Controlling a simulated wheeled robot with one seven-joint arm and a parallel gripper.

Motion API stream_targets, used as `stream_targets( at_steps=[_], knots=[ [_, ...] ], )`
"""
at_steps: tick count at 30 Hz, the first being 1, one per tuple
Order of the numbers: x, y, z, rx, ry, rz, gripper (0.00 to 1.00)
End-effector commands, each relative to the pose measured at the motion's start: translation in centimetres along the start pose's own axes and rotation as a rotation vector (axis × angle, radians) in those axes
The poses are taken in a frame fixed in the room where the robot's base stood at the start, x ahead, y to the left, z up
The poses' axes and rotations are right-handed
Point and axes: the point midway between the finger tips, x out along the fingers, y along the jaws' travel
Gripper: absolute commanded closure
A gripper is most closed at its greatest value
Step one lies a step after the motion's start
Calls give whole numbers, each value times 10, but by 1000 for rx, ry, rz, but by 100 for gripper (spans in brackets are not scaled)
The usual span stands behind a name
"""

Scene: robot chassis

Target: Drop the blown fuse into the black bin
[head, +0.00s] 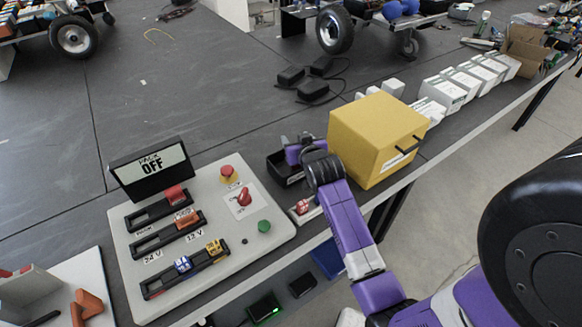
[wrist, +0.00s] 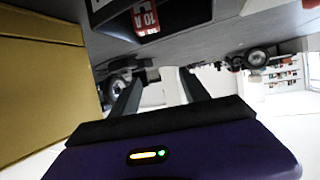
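The black bin (head: 278,171) stands on the table between the fuse panel and the yellow box. My gripper (head: 292,147) is over it and hides part of its inside in the head view. In the wrist view, the two fingers (wrist: 157,88) are apart with nothing between them. A red fuse marked 10 (wrist: 146,18) shows upside down beyond the fingertips, against a dark box-like shape. I cannot tell surely whether it is inside the bin. In the head view, a small red piece (head: 302,207) on a light base lies just in front of the bin.
The panel (head: 270,218) holds red (head: 175,195), orange (head: 187,218), blue (head: 182,263) and yellow (head: 213,246) fuses; its display (head: 150,167) reads PACK OFF. The yellow box (head: 370,135) stands close right of my gripper. Black adapters (head: 312,91) lie behind.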

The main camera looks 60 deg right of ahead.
Motion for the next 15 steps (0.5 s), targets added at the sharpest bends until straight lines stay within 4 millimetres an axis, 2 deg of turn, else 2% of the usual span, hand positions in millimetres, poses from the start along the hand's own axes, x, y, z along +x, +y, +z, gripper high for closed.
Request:
stream_targets(
  at_steps=[8, 15],
  knots=[
    [-8, 0, 1, -1, -1, -1, 46],
    [-44, 0, 2, 0, 0, -1, 46]
  ],
)
